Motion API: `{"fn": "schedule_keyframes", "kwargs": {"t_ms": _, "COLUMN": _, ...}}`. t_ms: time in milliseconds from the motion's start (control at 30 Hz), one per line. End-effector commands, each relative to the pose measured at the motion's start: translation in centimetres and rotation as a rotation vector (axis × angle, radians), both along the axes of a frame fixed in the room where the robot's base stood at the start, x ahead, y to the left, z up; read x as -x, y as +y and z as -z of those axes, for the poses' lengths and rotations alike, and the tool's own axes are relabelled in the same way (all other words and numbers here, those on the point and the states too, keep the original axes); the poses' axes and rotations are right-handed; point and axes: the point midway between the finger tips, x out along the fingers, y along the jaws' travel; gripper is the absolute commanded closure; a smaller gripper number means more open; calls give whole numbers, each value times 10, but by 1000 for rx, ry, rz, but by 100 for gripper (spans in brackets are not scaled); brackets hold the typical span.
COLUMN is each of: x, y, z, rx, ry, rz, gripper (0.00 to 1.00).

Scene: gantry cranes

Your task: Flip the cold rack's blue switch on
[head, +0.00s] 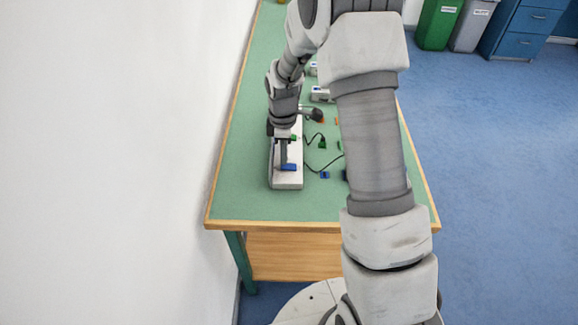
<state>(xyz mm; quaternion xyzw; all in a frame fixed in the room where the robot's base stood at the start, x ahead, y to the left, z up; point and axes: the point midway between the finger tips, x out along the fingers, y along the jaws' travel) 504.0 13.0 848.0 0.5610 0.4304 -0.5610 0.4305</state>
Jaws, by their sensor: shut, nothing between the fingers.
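A long pale grey rack (287,183) lies on the green-topped table near its left side. A blue part (289,167), which looks like a switch, sits on top of the rack near its front end. A small green part (293,138) shows farther back on it. My gripper (284,163) points down over the rack, shut and empty, with its tips close to the blue part's back left. I cannot tell whether they touch it. My gripper and wrist hide much of the rack's back part. Which way the switch is set is too small to tell.
Black cables run right of the rack to a green plug (322,144) and a small blue piece (325,175). Small grey boxes (320,95) stand farther back. A white wall (110,150) runs along the left. My arm hides the table's right part. The front table strip (270,207) is clear.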

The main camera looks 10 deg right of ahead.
Motion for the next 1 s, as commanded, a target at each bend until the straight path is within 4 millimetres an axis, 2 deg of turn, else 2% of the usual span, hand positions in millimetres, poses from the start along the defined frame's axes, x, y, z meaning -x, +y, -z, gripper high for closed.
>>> {"fn": "schedule_keyframes", "kwargs": {"t_ms": 1000, "x": 0, "y": 0, "z": 8, "rx": 0, "ry": 0, "rz": 0, "gripper": 100}}
